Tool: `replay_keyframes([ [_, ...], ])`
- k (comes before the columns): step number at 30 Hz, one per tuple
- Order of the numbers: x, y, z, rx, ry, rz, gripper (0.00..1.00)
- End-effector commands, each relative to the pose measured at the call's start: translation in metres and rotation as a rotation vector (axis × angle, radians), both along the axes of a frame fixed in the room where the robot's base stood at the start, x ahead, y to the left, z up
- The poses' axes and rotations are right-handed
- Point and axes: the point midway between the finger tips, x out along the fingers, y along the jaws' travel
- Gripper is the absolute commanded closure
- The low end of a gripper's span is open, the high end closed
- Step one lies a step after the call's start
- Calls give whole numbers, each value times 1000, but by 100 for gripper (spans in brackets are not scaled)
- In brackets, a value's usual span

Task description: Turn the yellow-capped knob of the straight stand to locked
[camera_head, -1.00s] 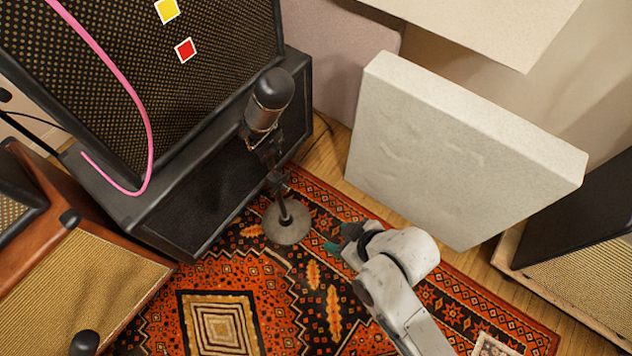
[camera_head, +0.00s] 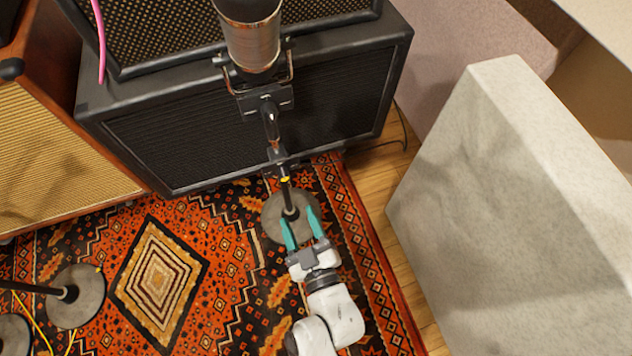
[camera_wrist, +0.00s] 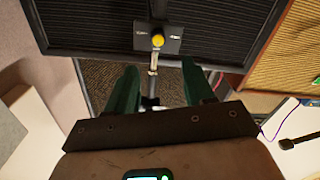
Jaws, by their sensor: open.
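The straight stand (camera_head: 290,198) rises from a round grey base on the rug and carries a large microphone (camera_head: 252,45). Its yellow-capped knob (camera_head: 285,179) is a small yellow spot on the pole. In the wrist view the yellow cap (camera_wrist: 158,40) shows clearly in front of a dark bracket, roughly centred between my fingers and beyond their tips. My gripper (camera_head: 299,215) has teal fingers, is open and empty, and points at the stand. The wrist view shows both fingers (camera_wrist: 159,66) apart, with the pole between them in the picture. Contact is not visible.
A black amplifier cabinet (camera_head: 250,120) stands close behind the stand. A thick pale panel (camera_head: 520,210) is at the right. Another stand base (camera_head: 78,297) and a yellow cable lie at the left. The patterned rug (camera_head: 160,265) is open between them.

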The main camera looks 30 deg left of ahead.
Motion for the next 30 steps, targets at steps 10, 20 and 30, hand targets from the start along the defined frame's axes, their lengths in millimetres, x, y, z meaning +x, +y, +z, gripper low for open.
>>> replay_keyframes([
  [10, 20, 28, 0, 11, -13, -2, 47],
  [20, 54, 71, 0, 10, -12, 0, 47],
  [30, 67, 86, -1, 9, -10, 0, 47],
])
